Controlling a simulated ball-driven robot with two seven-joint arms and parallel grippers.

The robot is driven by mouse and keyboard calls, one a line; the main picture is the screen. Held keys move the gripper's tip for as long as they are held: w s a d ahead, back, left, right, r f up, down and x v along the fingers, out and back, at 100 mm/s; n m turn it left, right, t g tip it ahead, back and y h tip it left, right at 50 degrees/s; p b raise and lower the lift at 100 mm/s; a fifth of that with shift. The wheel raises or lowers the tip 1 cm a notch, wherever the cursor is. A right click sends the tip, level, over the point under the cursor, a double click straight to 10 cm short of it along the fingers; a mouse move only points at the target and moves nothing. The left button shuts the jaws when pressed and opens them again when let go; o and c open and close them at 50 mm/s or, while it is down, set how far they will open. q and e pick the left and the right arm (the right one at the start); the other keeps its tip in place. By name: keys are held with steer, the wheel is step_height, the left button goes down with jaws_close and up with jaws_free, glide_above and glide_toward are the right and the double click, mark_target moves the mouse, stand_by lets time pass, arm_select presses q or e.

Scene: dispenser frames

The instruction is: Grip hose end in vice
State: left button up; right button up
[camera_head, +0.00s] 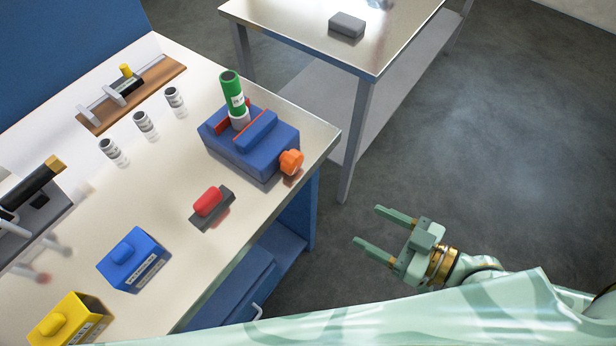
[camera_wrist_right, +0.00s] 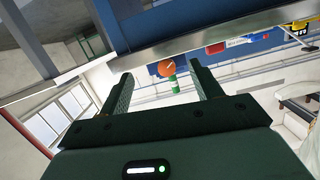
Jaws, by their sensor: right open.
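A blue vice (camera_head: 248,155) with red jaw faces and an orange knob (camera_head: 291,161) stands near the bench's right corner. A green cylinder (camera_head: 232,92) with a white label and a whitish lower part, perhaps the hose end, stands upright between the jaws. I cannot tell whether the jaws touch it. My right gripper (camera_head: 367,225) is open and empty, off the bench edge, right of and below the vice in the head view. In the right wrist view the orange knob (camera_wrist_right: 166,68) and a green part (camera_wrist_right: 172,84) show beyond the open fingers. My left gripper is out of view.
On the bench (camera_head: 170,205) are a red-topped block (camera_head: 208,202), a blue box (camera_head: 133,260), a yellow box (camera_head: 70,322), three small white cylinders and a wooden rack (camera_head: 160,78). A second table (camera_head: 300,25) stands behind. Open floor lies to the right.

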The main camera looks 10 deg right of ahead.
step_height(320, 180, up, 4)
steer(key=n+t+y, duration=0.1)
steer(key=n+t, duration=0.1)
steer(key=b, duration=0.1)
glide_toward(297, 166)
steer(key=x, duration=0.8)
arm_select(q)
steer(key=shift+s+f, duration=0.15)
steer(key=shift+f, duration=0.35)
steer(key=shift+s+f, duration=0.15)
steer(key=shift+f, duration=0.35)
